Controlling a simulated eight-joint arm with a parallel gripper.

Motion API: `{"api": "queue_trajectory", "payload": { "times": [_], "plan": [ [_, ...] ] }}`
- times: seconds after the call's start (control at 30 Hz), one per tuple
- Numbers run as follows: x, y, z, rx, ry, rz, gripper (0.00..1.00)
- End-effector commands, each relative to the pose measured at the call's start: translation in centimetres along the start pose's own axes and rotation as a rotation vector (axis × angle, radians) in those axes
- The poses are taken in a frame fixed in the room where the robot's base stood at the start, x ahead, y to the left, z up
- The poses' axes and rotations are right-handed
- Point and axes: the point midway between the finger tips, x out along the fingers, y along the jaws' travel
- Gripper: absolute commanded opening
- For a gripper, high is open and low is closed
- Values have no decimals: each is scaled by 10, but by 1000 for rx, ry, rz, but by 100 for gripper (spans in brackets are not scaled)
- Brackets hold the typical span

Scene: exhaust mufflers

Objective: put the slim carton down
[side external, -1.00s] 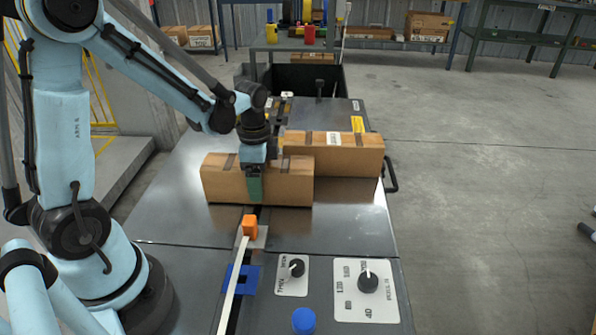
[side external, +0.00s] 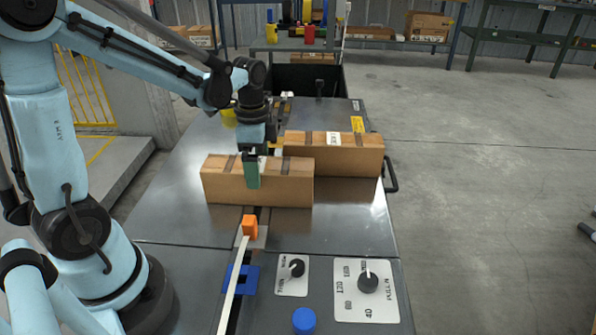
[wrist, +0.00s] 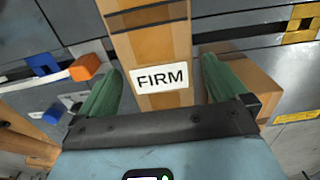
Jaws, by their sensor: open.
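The slim carton (side external: 225,185), brown with dark tape bands, rests on the grey metal bench in the side external view. In the wrist view the carton (wrist: 150,45) runs between my fingers, with a white label reading FIRM on it. My gripper (side external: 253,184) is over the middle of the carton, one green finger showing in front of its near face. In the wrist view my gripper (wrist: 163,85) is open, its two green fingers spread apart on either side of the carton, with gaps visible.
A second brown carton (side external: 345,158) lies just behind and to the right; it also shows beside the right finger in the wrist view (wrist: 262,78). An orange block (side external: 250,227) is in front of the slim carton. Control knobs (side external: 368,282) sit on the near panel.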

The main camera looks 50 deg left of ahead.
Motion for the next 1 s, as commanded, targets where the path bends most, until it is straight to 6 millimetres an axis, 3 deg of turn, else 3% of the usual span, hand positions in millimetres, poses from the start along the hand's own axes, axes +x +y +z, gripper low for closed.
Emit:
{"api": "queue_trajectory", "payload": {
  "times": [0.3,0.5,0.77,1.0],
  "plan": [
    [-50,0,0,0,0,0,100],
    [-72,0,0,0,0,0,100],
    [-82,7,-1,-40,19,-27,100],
    [-84,42,-9,-316,190,-176,100]
  ]
}}
